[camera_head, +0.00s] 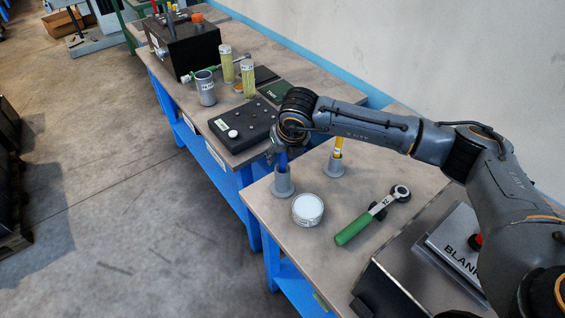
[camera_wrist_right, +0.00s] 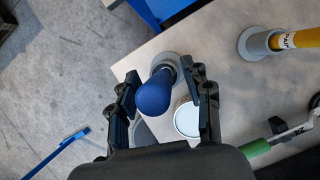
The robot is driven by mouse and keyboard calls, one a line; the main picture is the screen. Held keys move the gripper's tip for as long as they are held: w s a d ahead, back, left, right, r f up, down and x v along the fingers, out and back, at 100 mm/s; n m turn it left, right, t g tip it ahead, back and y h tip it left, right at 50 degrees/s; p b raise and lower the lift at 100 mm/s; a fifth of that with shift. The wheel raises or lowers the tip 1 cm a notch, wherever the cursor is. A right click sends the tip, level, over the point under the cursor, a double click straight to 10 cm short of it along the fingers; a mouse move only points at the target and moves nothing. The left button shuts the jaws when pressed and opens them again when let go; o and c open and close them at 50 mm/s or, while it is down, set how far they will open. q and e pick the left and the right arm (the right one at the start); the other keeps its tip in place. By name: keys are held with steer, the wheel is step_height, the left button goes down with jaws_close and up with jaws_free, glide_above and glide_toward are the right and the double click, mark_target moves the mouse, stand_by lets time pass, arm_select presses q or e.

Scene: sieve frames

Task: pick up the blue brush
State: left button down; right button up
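The blue brush (camera_head: 283,161) stands upright in a grey cup-like holder (camera_head: 283,184) near the left edge of the near table. My right gripper (camera_head: 280,150) is above the holder, pointing down at the brush. In the right wrist view the brush's rounded blue handle end (camera_wrist_right: 154,93) lies between the two black fingers of the gripper (camera_wrist_right: 165,104). The fingers are apart, and a gap shows on the right side of the handle; contact on the left is hard to tell. The brush's lower end is hidden in the holder. My left gripper is not in view.
A second holder (camera_head: 334,168) with a yellow-handled brush (camera_head: 338,147) stands to the right. A round white-topped dish (camera_head: 308,209) and a green-handled tool (camera_head: 354,228) lie nearby. A dark box (camera_head: 405,276) is at the front. Another table behind holds several items.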

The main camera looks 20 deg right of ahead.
jaws_close()
